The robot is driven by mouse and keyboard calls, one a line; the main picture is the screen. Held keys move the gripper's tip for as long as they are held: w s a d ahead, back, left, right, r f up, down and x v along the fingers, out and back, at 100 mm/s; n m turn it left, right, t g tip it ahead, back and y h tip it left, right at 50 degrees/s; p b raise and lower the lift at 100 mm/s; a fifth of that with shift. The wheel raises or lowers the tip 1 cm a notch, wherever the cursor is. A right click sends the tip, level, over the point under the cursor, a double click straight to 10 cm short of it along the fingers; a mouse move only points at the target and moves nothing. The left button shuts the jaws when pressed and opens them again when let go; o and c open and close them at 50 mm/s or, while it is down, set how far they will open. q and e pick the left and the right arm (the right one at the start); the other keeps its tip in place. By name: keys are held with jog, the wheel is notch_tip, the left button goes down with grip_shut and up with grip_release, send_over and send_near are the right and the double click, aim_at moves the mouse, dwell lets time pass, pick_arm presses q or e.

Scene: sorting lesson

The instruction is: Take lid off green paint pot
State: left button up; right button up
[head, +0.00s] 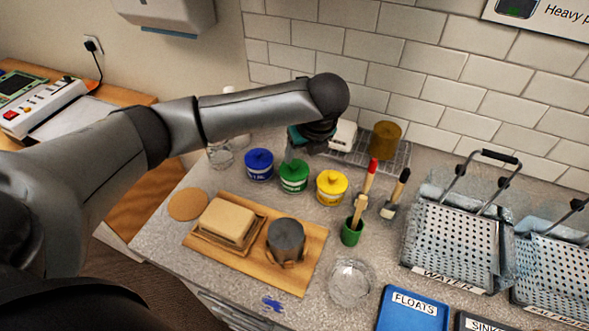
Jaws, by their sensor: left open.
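The green paint pot (293,182) stands on the counter between the blue paint pot (259,168) and the yellow paint pot (331,190). Its green lid (294,168) is on it and partly hidden by my gripper. My left gripper (290,154) reaches down from above with its fingers open, right over the lid. I cannot tell whether the fingers touch the lid or stand around its knob. My right gripper is not in view.
A wooden board (303,279) with a beige block and a dark cup lies in front. A green cup with a brush (352,233) stands right of it. A wire rack (399,159) is behind. Perforated baskets (450,247) and a blue FLOATS tray (408,314) fill the right.

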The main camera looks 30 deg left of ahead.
aim_at(294, 164)
pick_arm(q)
jog(key=shift+a+x, duration=0.15)
jog(key=shift+x, duration=1.6)
jog(key=shift+a+x, duration=0.15)
jog(key=shift+x, duration=1.55)
jog(key=shift+r, duration=0.15)
jog(key=shift+c, duration=0.3)
grip_shut()
